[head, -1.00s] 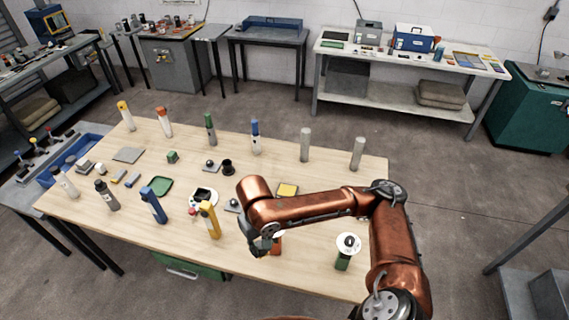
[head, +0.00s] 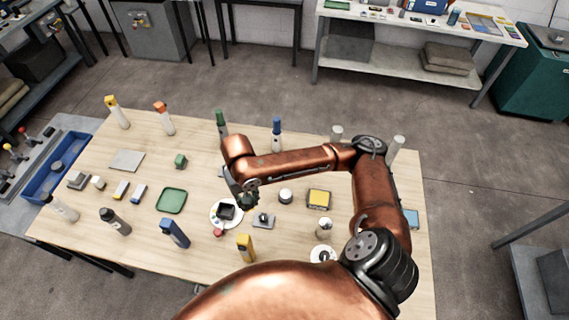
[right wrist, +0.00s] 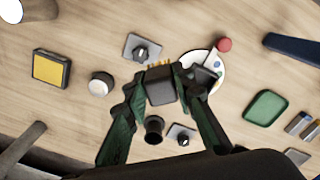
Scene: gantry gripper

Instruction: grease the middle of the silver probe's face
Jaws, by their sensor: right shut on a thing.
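My right gripper (head: 247,196) is above the table between the round white plate and a white-grey cylinder. In the right wrist view its green fingers are shut on a dark block (right wrist: 161,90) with yellow bristle-like tips. A grey square base with a dark-and-silver knob (head: 263,220) stands close by; it also shows in the right wrist view (right wrist: 141,48). A second such base (right wrist: 180,134) is beside a black cup (right wrist: 153,130). The white-grey cylinder (right wrist: 101,84) stands upright. I cannot tell for sure which is the silver probe. My left gripper is not in view.
The white plate (right wrist: 214,88) has a red knob beside it. Bare wood shows near the left front.

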